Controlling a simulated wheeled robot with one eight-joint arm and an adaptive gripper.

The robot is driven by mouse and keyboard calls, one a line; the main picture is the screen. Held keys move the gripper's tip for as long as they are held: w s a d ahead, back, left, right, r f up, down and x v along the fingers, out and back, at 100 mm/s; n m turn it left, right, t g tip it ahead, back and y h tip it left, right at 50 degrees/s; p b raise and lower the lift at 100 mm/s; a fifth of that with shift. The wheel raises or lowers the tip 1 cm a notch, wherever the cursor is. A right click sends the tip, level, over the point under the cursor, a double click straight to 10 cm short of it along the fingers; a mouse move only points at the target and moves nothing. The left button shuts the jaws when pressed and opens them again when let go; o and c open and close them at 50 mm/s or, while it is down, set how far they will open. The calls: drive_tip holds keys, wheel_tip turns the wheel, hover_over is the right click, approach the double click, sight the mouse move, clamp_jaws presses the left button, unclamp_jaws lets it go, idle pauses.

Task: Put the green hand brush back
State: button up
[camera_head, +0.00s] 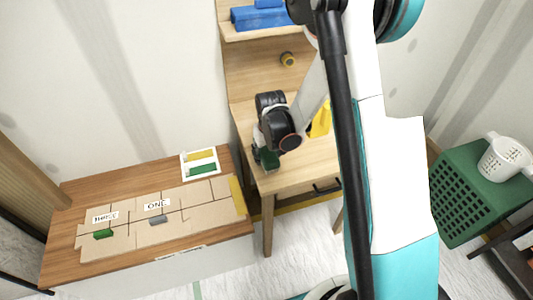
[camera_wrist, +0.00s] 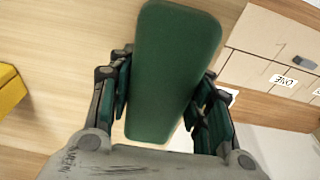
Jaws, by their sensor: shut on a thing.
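The green hand brush (camera_wrist: 172,70) fills the middle of the wrist view as a long dark green block with rounded corners. My gripper (camera_wrist: 165,95) is shut on it, with fingers on both sides. In the head view my gripper (camera_head: 262,150) holds the brush (camera_head: 268,160) over the left edge of the small light-wood table (camera_head: 290,180). The brush is partly hidden by the gripper there. A cardboard layout (camera_head: 195,205) lies on the wooden bench (camera_head: 75,200) to the left, with a small green piece (camera_head: 103,235) and a grey piece (camera_head: 157,219) on it.
A card with yellow and green pictures (camera_head: 200,163) lies at the bench's back. A yellow object (camera_head: 320,118) stands on the table right of my gripper. Blue boxes (camera_head: 262,17) sit on a shelf above. A green crate (camera_head: 465,195) with a white basket (camera_head: 505,158) is at right.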

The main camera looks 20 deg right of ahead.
sight(266, 152)
drive_tip(key=o, duration=1.1)
drive_tip(key=shift+r+p, duration=0.45)
drive_tip(key=shift+p, duration=0.3)
drive_tip(key=s+r+t+p, duration=0.15)
drive_tip(key=s+r, duration=0.25)
drive_tip(key=r, duration=0.6)
drive_tip(key=s+r+p, duration=0.2)
drive_tip(key=s+r, duration=0.1)
drive_tip(key=r, duration=0.6)
drive_tip(key=s+r+t+p, duration=0.15)
drive_tip(key=s+r, duration=0.25)
drive_tip(key=r, duration=0.6)
drive_tip(key=s+r, duration=0.1)
drive_tip(key=s, duration=0.3)
drive_tip(key=s+r+t, duration=0.1)
drive_tip(key=s, duration=0.3)
drive_tip(key=s+r+t, duration=0.1)
drive_tip(key=s+r, duration=0.1)
drive_tip(key=s, duration=0.2)
